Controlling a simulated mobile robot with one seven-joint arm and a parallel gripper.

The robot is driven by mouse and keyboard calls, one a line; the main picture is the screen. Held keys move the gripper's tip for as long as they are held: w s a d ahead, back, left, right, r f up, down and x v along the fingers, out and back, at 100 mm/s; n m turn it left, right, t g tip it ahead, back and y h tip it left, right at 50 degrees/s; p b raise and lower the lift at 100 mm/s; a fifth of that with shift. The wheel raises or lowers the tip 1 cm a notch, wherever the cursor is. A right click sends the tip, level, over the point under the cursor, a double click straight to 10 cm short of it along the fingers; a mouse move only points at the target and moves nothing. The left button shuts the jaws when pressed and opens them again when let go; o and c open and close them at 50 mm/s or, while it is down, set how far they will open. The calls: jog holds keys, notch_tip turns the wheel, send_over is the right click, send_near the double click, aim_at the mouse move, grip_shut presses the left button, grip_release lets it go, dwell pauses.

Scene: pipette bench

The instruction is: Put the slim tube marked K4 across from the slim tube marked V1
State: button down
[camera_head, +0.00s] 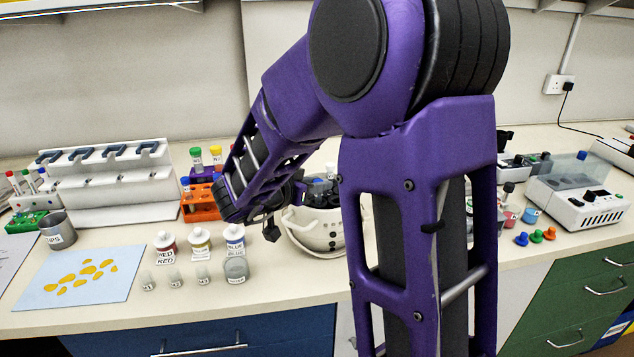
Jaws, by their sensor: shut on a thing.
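A white round centrifuge-like vessel (320,238) stands mid-bench, with dark parts inside its open top. My arm crosses in front and hides its right side. My gripper (272,228) shows only as dark parts at the vessel's left rim. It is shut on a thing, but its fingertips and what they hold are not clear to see. I cannot make out the marks K4 or V1 on any tube. Others with green and yellow caps stand by the orange rack (199,203).
A pipette stand (115,190) is at the back left. Red, yellow and blue labelled bottles (166,247), small vials (148,281) and a glass beaker (236,268) stand in front. A metal cup (57,230) and blue sheet (60,297) lie left. A lidded device (575,195) stands right.

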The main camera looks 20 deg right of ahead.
jog(key=c, duration=0.6)
grip_release()
jog(key=shift+p+v, duration=1.15)
jog(key=shift+v, duration=7.6)
